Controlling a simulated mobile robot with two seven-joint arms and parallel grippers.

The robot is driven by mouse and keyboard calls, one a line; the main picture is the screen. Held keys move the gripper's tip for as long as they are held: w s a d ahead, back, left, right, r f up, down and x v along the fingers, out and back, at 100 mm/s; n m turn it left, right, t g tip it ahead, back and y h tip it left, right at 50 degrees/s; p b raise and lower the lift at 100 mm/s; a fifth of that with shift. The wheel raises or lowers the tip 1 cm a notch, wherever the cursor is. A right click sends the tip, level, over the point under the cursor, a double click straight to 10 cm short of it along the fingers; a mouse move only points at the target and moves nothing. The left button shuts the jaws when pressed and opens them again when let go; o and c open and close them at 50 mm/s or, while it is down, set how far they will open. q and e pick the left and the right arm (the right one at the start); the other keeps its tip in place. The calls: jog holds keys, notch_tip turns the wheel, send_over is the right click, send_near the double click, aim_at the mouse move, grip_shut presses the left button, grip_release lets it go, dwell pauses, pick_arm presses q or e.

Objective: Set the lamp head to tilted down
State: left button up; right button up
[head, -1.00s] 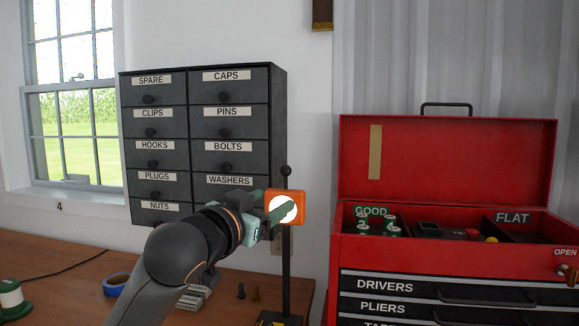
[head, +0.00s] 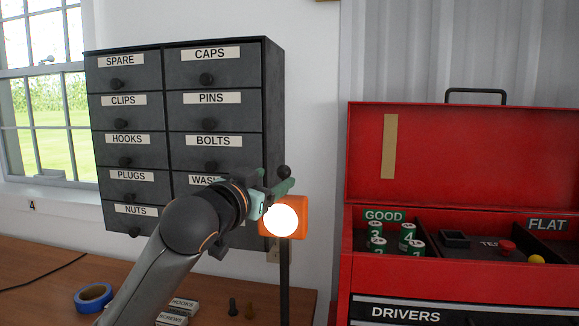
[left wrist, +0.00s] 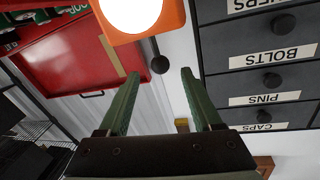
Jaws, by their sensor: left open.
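The orange lamp head (head: 303,215) sits on a dark upright post (head: 285,275), its round lit face toward me. A dark ball knob (head: 284,172) tops the post. My left gripper (head: 278,187) is open and empty, just above the lamp head's upper edge and close to the knob. In the left wrist view the open fingers (left wrist: 160,74) have the knob (left wrist: 160,65) showing between their tips. The lamp head (left wrist: 174,18) fills the top edge there, beyond the fingertips. I see no clear contact. The lamp's base is out of view, and my right gripper is not seen.
A dark labelled drawer cabinet (head: 180,135) stands behind and left of the lamp. An open red toolbox (head: 450,150) stands to the right. Blue tape (head: 93,297), small labelled boxes (head: 183,306) and bolts (head: 232,306) lie on the wooden bench (head: 40,285).

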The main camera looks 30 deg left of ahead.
pick_arm(q)
jog(key=w+p, duration=0.2)
jog(key=w, duration=0.7)
jog(key=shift+w+a, duration=0.15)
jog(key=shift+a, duration=0.15)
grip_shut()
dwell(1.0)
